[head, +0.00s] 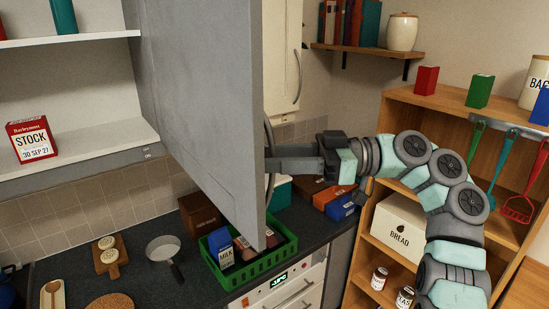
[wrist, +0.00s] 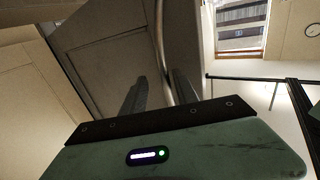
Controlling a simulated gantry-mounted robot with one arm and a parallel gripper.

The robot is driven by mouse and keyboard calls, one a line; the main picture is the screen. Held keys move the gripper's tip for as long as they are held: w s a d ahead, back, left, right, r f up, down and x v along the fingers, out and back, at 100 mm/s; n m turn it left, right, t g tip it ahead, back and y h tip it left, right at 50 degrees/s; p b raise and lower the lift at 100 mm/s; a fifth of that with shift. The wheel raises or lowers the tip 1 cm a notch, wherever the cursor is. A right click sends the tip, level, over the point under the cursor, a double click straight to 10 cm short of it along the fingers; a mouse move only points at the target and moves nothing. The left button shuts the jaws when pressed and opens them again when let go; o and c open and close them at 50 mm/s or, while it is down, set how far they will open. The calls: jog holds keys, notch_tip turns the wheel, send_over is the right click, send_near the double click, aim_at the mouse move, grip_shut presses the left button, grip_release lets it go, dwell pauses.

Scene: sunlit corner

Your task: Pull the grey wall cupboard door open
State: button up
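The grey wall cupboard door (head: 205,95) stands swung out from the wall, wide open, with its broad inner face showing in the head view. White shelves (head: 80,135) of the cupboard show to its left. The door's curved bar handle (head: 269,135) is on its outer side, seen nearly edge-on; it also shows in the wrist view (wrist: 161,45). My gripper (head: 275,163) is at the handle. In the wrist view the two fingers (wrist: 160,95) stand apart, one on each side of the bar, with a gap visible on the left. Any fingertip contact is unclear.
A red stock box (head: 32,140) sits on the cupboard shelf. Below the door, a green crate (head: 262,262) holds a milk carton and other goods on the dark counter (head: 130,265). A pan (head: 165,250) lies left. A wooden shelf unit (head: 425,105) stands close behind my arm.

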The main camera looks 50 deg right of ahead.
jog(key=p+v, duration=1)
jog(key=shift+s+d+r, duration=0.2)
jog(key=shift+s+d, duration=0.05)
dwell(0.4)
jog(key=shift+f, duration=0.15)
dwell(0.5)
